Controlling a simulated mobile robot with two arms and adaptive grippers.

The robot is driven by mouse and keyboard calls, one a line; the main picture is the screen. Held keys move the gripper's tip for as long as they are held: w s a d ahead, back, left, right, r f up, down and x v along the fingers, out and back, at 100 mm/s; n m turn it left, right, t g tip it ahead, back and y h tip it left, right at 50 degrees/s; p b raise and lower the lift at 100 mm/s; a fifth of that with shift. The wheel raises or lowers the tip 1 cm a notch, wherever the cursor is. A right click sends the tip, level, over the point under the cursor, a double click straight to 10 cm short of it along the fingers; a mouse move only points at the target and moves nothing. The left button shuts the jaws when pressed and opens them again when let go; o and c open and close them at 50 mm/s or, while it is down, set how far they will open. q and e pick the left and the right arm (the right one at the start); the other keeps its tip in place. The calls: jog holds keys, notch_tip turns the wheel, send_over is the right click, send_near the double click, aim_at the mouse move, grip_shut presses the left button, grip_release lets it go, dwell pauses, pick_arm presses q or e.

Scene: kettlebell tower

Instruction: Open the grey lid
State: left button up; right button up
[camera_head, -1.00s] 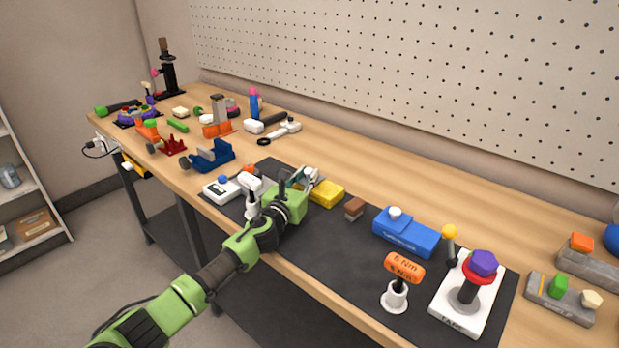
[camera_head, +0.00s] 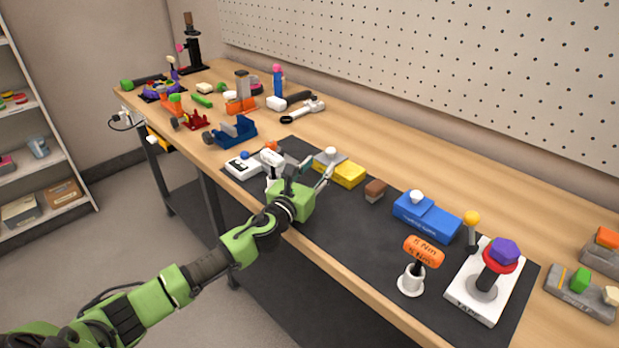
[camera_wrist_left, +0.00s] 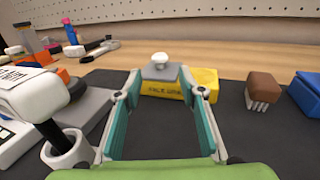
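The grey lid (camera_head: 327,159) with a white knob (camera_head: 331,152) sits on the left part of a yellow box (camera_head: 345,176). In the left wrist view the grey lid (camera_wrist_left: 160,71) lies flat and closed on the box (camera_wrist_left: 204,88), with its white knob (camera_wrist_left: 159,58) upright. My left gripper (camera_head: 315,170) is open and empty, with its fingers pointing at the lid from the front. In the left wrist view the lid shows between and beyond the fingertips (camera_wrist_left: 163,88), apart from them. My right gripper is not in view.
A white tool in a holder (camera_wrist_left: 62,143) stands close left of my left gripper. A brown-topped brush (camera_head: 375,190) and a blue box (camera_head: 426,216) stand to the right. The dark mat (camera_head: 335,220) is bare in front of the yellow box.

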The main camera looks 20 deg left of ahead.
pick_arm(q)
jog(key=s, duration=0.5)
jog(key=shift+a, duration=0.1)
dwell(0.4)
